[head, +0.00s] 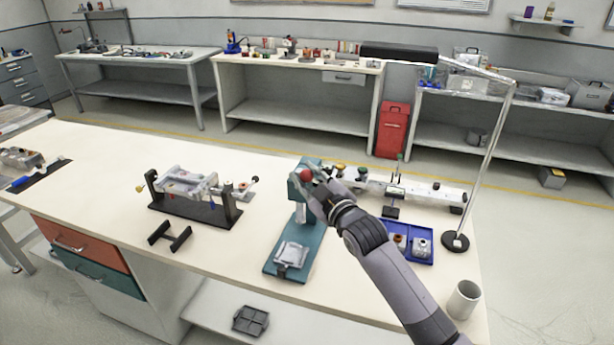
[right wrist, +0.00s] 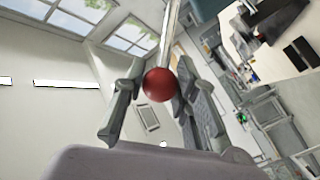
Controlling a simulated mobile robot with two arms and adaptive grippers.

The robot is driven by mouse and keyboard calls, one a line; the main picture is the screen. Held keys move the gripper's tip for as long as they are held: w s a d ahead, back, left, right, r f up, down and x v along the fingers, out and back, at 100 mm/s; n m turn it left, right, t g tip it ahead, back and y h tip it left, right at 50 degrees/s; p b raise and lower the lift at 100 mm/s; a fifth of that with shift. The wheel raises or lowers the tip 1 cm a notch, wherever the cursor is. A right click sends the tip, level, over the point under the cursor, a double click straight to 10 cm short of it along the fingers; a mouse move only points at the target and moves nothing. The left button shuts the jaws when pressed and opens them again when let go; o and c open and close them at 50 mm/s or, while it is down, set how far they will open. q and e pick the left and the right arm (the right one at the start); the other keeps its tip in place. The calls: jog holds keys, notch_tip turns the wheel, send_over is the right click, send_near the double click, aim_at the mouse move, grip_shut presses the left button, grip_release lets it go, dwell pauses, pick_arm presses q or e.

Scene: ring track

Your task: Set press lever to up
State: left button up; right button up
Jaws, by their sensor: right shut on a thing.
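The teal press (head: 315,240) stands near the middle of the table, with a metal block (head: 292,254) on its base. Its lever ends in a red ball knob (head: 305,175), which is level with the top of the press. My right gripper (head: 311,181) reaches in from the lower right and is shut on this knob. In the right wrist view the red knob (right wrist: 159,85) sits between the two fingers, with the pale lever rod (right wrist: 174,35) running up from it. The gripper hides part of the press head and most of the lever in the head view. My left gripper is out of view.
Left of the press stand a clamp fixture on a black base (head: 205,209) and a small black stand (head: 170,237). A long rail fixture (head: 430,191) lies behind my arm.

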grip_shut()
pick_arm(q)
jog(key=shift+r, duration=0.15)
pick_arm(e)
jog(key=shift+r, duration=0.1)
